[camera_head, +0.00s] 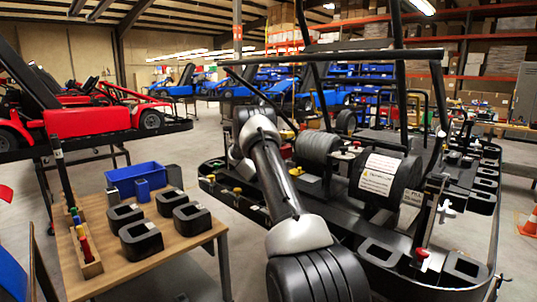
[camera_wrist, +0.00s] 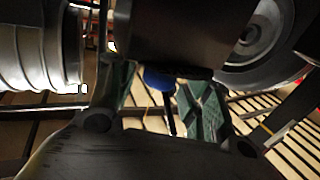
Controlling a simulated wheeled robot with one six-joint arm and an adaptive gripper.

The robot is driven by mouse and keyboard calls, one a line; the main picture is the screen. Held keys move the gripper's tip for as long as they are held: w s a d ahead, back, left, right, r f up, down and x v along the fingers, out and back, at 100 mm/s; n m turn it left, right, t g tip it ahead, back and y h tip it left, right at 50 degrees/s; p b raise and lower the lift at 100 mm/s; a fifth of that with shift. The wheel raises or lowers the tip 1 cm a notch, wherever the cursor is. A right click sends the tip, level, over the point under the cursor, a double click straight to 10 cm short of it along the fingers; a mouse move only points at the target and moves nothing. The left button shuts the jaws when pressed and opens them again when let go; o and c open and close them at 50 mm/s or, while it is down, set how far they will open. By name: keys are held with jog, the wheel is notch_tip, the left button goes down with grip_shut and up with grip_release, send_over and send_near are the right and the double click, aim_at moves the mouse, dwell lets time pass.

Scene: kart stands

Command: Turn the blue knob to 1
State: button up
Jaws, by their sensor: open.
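In the wrist view a small blue knob (camera_wrist: 160,78) sits below a dark cylindrical part, with a thin dark stem running down from it. My gripper (camera_wrist: 158,88) is open, with one greenish finger pad to the left of the knob and the other to its right. The left pad appears apart from the knob; the right pad is close, and I cannot tell if it touches. No number or pointer mark on the knob is readable. In the head view my arm reaches into the kart frame, and the fingers and blue knob are hidden.
The black kart frame (camera_head: 345,247) has upright bars and a labelled black cylinder (camera_head: 385,180) near my arm. A wooden table (camera_head: 185,245) with black blocks and a blue bin (camera_head: 136,178) stands left. In the wrist view a ribbed grey cylinder (camera_wrist: 40,45) is close on the left.

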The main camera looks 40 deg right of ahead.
jog(key=shift+w+d, duration=0.15)
jog(key=shift+d, duration=0.15)
jog(key=c, duration=1)
jog(key=shift+n+t+y, duration=0.3)
jog(key=shift+t, duration=0.1)
jog(key=n+t+y, duration=0.3)
jog(key=t, duration=0.1)
jog(key=shift+d+n+y, duration=0.15)
jog(key=shift+n+y, duration=0.25)
jog(key=shift+n+t+y, duration=1.3)
jog(key=shift+y, duration=0.5)
